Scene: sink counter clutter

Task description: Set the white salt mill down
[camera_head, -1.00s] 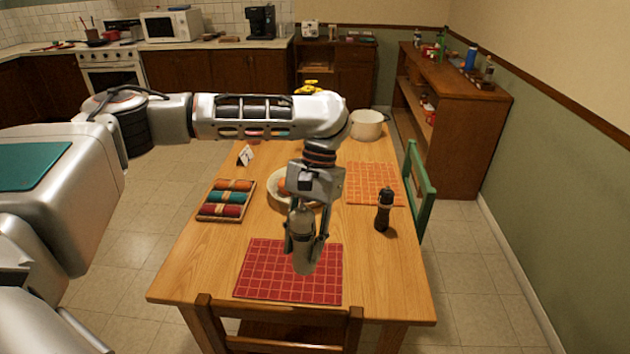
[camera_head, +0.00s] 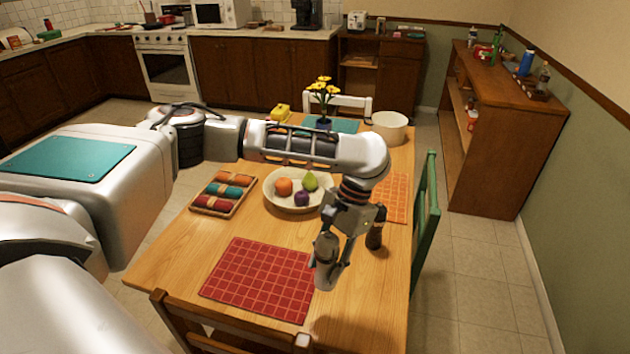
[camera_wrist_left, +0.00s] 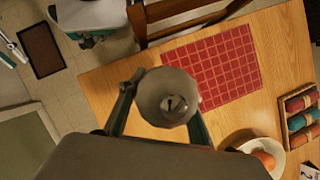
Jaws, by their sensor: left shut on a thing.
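My left gripper (camera_head: 330,264) is shut on the white salt mill (camera_head: 325,274), which looks greyish in this light. The mill is about upright and just right of the red placemat (camera_head: 262,280) in the head view. It appears to be held above the wooden table; the exact gap under it cannot be told. In the left wrist view the mill (camera_wrist_left: 165,97) shows end-on between the fingers, beside the red placemat (camera_wrist_left: 222,66). My right gripper is not in view.
A dark mill (camera_head: 375,237) stands close behind the gripper, partly hidden. A fruit bowl (camera_head: 291,205), a tray of rolled cloths (camera_head: 223,194) and an orange placemat (camera_head: 397,190) lie farther back. Chairs stand at the near and right (camera_head: 427,212) sides. Bare table lies right of the red mat.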

